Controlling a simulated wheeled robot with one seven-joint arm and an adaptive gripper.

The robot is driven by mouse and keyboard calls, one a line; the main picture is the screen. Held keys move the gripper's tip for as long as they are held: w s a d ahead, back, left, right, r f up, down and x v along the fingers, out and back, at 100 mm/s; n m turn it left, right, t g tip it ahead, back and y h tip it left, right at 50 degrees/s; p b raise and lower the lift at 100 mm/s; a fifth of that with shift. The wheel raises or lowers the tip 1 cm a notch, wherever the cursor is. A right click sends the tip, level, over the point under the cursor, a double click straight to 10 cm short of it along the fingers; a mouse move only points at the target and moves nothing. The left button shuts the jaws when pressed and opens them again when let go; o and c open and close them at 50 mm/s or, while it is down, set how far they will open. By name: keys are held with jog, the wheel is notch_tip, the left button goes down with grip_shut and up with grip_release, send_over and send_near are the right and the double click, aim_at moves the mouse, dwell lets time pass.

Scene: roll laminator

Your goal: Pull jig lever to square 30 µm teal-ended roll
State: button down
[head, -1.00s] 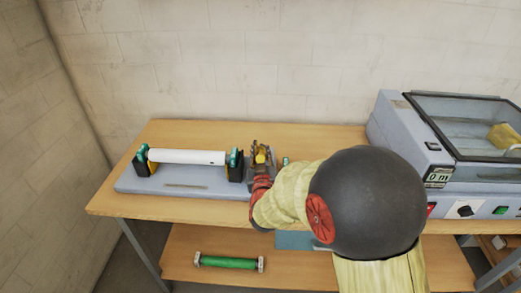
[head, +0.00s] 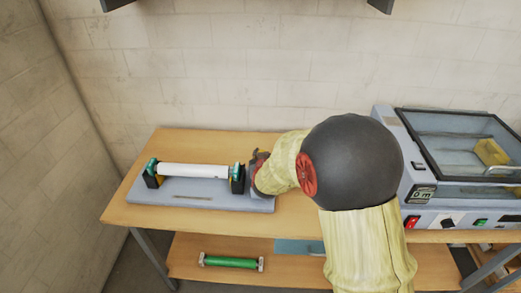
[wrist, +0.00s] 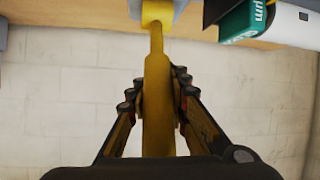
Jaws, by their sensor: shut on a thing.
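The white roll with teal ends (head: 192,170) lies across the black and yellow supports of a grey jig (head: 215,201) on the left of the bench. One teal end (wrist: 250,20), with "µm" lettering, shows at the top right of the wrist view. The yellow jig lever (wrist: 157,110) runs down the middle of the wrist view from its mount at the top. My gripper (wrist: 157,80) is shut on the lever, with a finger on each side. In the head view my gripper (head: 260,160) is at the jig's right end, mostly hidden by my arm, and the lever is hidden.
The laminator (head: 455,160) with a clear lid and a "0 m" display stands on the right of the bench. A green roll (head: 231,262) lies on the lower shelf. A wall is close behind the bench. The bench front left of the jig is clear.

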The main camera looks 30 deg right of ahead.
jog(key=shift+w+d+r+g+y+p, duration=0.45)
jog(key=shift+w+g+p, duration=0.3)
jog(key=shift+p, duration=1.85)
jog(key=shift+w+d+r+g+y+p, duration=0.2)
jog(key=shift+w+d+g+y+p, duration=0.5)
jog(key=shift+p, duration=1.9)
jog(key=g+p, duration=0.1)
jog(key=p, duration=0.3)
jog(key=w+d+g+y+p, duration=0.1)
jog(key=p, duration=0.3)
jog(key=shift+w+f+p, duration=0.25)
jog(key=shift+f+p, duration=0.05)
jog(key=shift+f, duration=0.2)
jog(key=c, duration=1.8)
grip_release()
jog(key=shift+d, duration=0.15)
jog(key=shift+c, duration=0.2)
jog(key=shift+o, duration=1.1)
